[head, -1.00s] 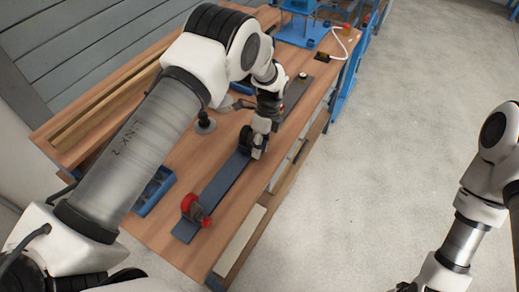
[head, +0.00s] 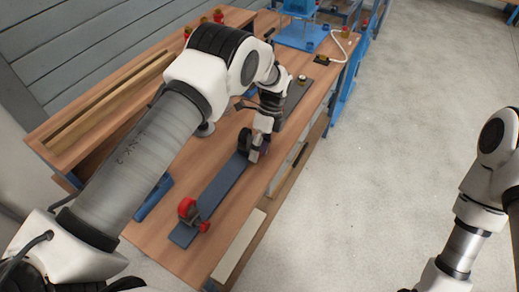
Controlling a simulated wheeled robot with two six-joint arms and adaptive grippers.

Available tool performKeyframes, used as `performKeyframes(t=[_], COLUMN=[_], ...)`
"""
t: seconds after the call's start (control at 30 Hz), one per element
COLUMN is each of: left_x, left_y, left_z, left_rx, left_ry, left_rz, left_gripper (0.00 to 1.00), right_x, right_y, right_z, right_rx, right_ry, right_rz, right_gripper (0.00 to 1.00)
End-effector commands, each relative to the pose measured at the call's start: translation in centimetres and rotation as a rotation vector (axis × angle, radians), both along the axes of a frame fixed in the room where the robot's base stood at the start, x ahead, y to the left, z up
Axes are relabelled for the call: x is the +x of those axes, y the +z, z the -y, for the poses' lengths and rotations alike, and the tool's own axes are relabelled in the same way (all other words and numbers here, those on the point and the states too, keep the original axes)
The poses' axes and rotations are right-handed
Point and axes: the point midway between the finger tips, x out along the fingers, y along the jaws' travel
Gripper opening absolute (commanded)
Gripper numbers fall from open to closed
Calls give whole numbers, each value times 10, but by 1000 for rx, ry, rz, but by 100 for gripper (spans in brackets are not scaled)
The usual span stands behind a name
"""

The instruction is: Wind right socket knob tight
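A long blue-grey bar (head: 218,196) lies along the bench's front edge. A dark clamp with red knobs (head: 187,208) sits at its near end. A dark round part (head: 244,140), possibly a socket or its knob, sits at the bar's far end. My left gripper (head: 255,154) points down beside this dark part, on its right. I cannot tell whether it touches or grips it. The fingers are small and dark, so their opening is unclear. My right arm is at the right edge over the floor. Its gripper is out of view.
The wooden bench (head: 165,232) has a long timber strip (head: 110,98) at the back left and a blue tray (head: 152,196), partly behind my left arm. A blue machine base (head: 302,36) and a white cable (head: 346,42) are at the far end. The floor at right is clear.

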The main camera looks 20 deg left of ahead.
Motion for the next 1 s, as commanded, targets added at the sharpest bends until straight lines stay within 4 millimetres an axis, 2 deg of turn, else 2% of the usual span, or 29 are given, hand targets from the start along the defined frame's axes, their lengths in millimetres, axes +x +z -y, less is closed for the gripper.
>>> performKeyframes(t=[0.17, 0.27, 0.6, 0.7, 0.83, 1.0], left_x=[1, 6, 42, 49, 53, 53], left_y=[2, 11, 84, 99, 107, 108], left_z=[0, 1, 8, 9, 10, 10], left_rx=[0, 0, -1, 0, 0, 0], left_ry=[0, 0, 0, 0, 0, 0], left_rz=[2, 4, 5, 2, 1, 0], left_gripper=[55, 55, 55, 55, 55, 55], right_x=[0, 0, 0, 0, 0, 0], right_y=[0, 0, 0, 0, 0, 0], right_z=[0, 0, 0, 0, 0, 0], right_rx=[0, 0, 0, 0, 0, 0], right_ry=[0, 0, 0, 0, 0, 0], right_rz=[0, 0, 0, 0, 0, 0], right_gripper=[40, 40, 40, 40, 40, 40])
